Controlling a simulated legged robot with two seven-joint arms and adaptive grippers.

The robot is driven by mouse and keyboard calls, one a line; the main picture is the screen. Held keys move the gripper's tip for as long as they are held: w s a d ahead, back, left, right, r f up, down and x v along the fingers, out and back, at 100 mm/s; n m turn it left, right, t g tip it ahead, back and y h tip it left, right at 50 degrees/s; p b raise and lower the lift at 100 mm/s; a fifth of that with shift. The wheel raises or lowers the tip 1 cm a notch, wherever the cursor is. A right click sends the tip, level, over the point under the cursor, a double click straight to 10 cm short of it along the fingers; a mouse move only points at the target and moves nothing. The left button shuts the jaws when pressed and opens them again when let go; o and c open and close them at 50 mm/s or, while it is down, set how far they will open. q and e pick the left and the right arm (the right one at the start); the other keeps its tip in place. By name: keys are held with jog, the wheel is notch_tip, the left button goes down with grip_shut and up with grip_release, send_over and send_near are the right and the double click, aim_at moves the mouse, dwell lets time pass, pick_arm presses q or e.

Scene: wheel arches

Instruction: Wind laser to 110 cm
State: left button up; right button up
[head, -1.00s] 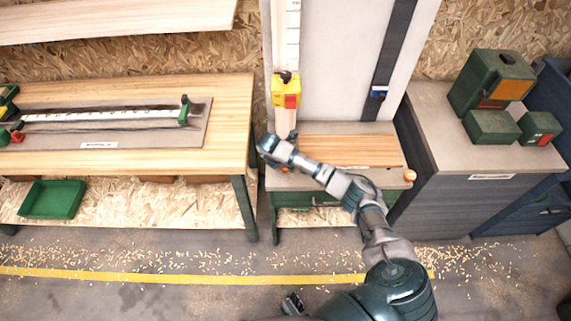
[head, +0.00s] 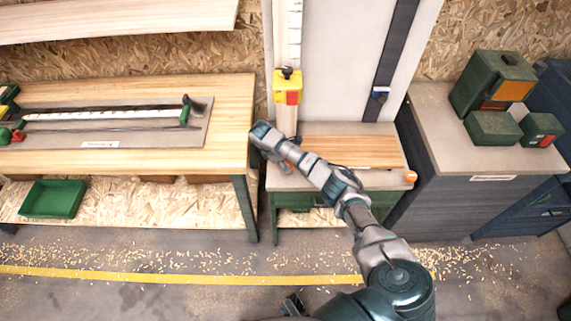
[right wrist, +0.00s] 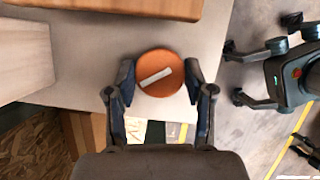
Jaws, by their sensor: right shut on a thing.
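A yellow carriage with a red part (head: 287,86) sits on an upright white scale strip (head: 294,30) at the back. I take it for the laser; the scale's figures are too small to read. In the right wrist view my right gripper (right wrist: 160,92) is shut on a round orange knob (right wrist: 158,66) with a pale bar mark, its fingers on either side. In the head view my right gripper (head: 281,161) is below the carriage, mostly hidden by my own wrist. My left gripper (right wrist: 238,75) shows in the right wrist view, fingers apart and empty.
A dark rail with a blue slider (head: 379,92) stands right of the scale. Another orange knob (head: 410,176) is at the small bench's right corner. A wooden table (head: 225,120) is left; a grey cabinet (head: 440,125) with green boxes is right.

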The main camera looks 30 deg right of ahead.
jog(key=shift+w+d+r, duration=0.1)
jog(key=shift+w+r, duration=0.05)
jog(key=shift+r, duration=0.1)
dwell(0.3)
jog(key=o, duration=1.1)
jog(key=shift+c, duration=0.2)
jog(key=shift+o, duration=0.5)
jog(key=shift+f, duration=0.2)
jog(key=v, duration=1.2)
jog(key=shift+d, duration=0.1)
